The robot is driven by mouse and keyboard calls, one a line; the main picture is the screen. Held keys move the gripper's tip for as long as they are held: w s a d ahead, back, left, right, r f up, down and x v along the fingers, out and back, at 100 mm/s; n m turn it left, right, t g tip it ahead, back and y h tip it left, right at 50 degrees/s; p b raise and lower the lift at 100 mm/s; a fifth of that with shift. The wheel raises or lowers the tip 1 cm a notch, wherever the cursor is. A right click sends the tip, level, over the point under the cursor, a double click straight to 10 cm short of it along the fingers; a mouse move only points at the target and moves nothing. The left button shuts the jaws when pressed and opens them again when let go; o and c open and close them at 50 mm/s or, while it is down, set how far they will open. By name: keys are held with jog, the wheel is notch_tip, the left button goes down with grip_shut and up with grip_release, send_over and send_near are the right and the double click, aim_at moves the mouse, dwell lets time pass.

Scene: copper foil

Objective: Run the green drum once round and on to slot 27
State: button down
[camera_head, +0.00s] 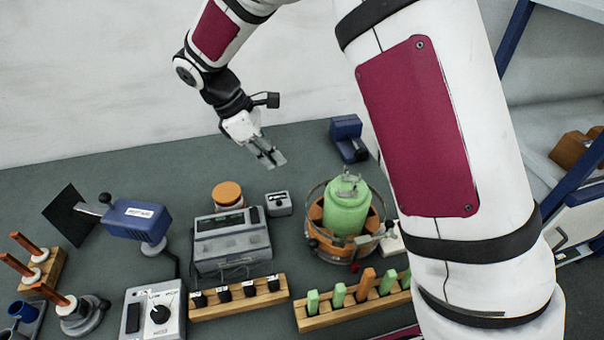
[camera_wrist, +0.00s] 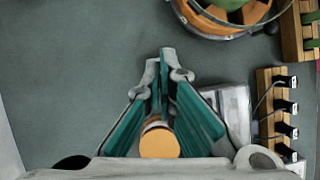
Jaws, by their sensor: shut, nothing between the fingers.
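The green drum (camera_head: 345,208) stands upright in an orange-brown round holder (camera_head: 318,214) with a metal hoop around it, right of the table's middle. A small metal piece sits on its top. In the wrist view part of the green drum (camera_wrist: 232,4) shows at the top edge, with its orange holder (camera_wrist: 258,12). No slot numbers are readable. My gripper (camera_head: 272,160) is shut and empty, above the table's back part, left of and behind the drum. In the wrist view my gripper (camera_wrist: 166,58) has its fingertips together, clear of the drum.
An orange-lidded jar (camera_head: 227,194) is below my gripper, beside a grey instrument (camera_head: 232,242) and small meter (camera_head: 278,203). A rack of black plugs (camera_head: 240,298) and a rack of green and orange pegs (camera_head: 352,304) stand in front. A blue device (camera_head: 347,138) is behind the drum.

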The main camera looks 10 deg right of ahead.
jog(key=p+x, duration=0.1)
jog(key=x, duration=0.8)
jog(key=shift+s+d+f, duration=0.1)
jog(key=shift+d+f, duration=0.05)
jog(key=shift+f, duration=0.1)
jog(key=shift+s+d+r+p, duration=0.1)
jog(key=shift+d+p, duration=0.2)
jog(key=shift+d, duration=0.3)
jog(key=shift+s+d+r+p, duration=0.15)
jog(key=shift+d+p, duration=0.15)
jog(key=shift+d, duration=1.1)
jog(key=shift+d, duration=0.1)
jog(key=shift+w+d+m, duration=0.2)
jog(key=shift+d+m, duration=0.05)
jog(key=shift+m, duration=0.15)
